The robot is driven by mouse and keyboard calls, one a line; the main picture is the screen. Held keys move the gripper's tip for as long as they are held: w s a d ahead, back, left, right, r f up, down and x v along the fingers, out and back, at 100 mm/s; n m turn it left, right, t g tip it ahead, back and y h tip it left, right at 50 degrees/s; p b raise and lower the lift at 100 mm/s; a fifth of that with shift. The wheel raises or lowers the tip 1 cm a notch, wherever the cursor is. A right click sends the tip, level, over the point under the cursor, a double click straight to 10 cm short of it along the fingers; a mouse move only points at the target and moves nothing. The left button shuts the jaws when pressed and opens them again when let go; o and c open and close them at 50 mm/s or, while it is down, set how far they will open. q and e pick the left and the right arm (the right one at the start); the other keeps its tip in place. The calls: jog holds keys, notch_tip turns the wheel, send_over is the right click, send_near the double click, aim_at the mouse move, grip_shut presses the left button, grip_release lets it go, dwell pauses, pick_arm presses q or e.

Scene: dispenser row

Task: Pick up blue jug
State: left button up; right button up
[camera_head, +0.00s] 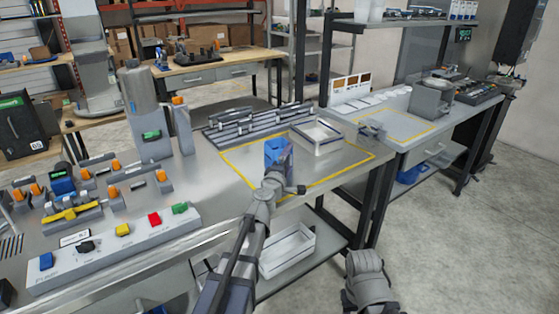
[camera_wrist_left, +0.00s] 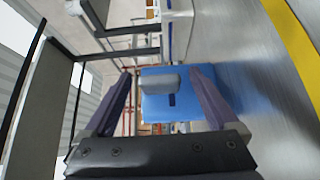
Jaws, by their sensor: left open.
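The blue jug (camera_head: 275,148) stands on the metal workbench inside a yellow taped outline. My left gripper (camera_head: 285,163) is right at the jug's near side and hides part of it. In the left wrist view, the jug (camera_wrist_left: 190,112) fills the space ahead between the two spread fingers of my left gripper (camera_wrist_left: 165,75). A grey block-like part (camera_wrist_left: 160,83) shows on the side of the jug facing me. The fingers are open, one on each side of the jug in the picture; I cannot tell whether they touch it.
A light open tray (camera_head: 316,137) stands right of the jug, and grey rails (camera_head: 250,124) lie behind it. A panel with coloured buttons (camera_head: 120,240) and several small fixtures crowd the bench's left. Another white tray (camera_head: 288,252) sits on the lower shelf.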

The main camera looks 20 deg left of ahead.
pick_arm(q)
jog(key=shift+c, duration=0.3)
grip_shut()
dwell(0.3)
